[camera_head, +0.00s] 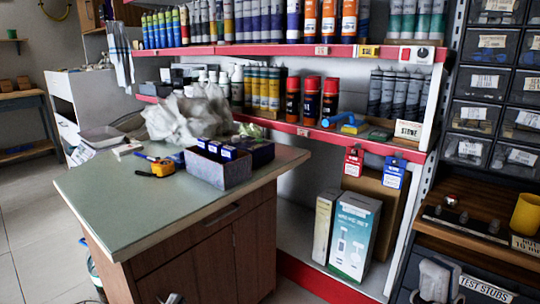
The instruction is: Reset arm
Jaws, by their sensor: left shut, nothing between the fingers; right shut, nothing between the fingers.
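My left gripper (173,298) barely shows at the bottom edge, in front of the wooden cabinet; only its tip is in view, shut and empty. My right gripper (436,280) shows at the bottom right, in front of the dark shelf unit and beside the bin labelled TEST STUBS (486,288). It is shut with nothing in it. Most of both arms is out of view.
A green-topped cabinet (100,195) stands at left centre. It bears an open box (220,172), a tape measure (163,168) and a crumpled plastic bag (190,115). Red-edged shelves (290,127) with tubes and cans stand behind. A yellow cup (526,214) stands at right. Floor is clear at left.

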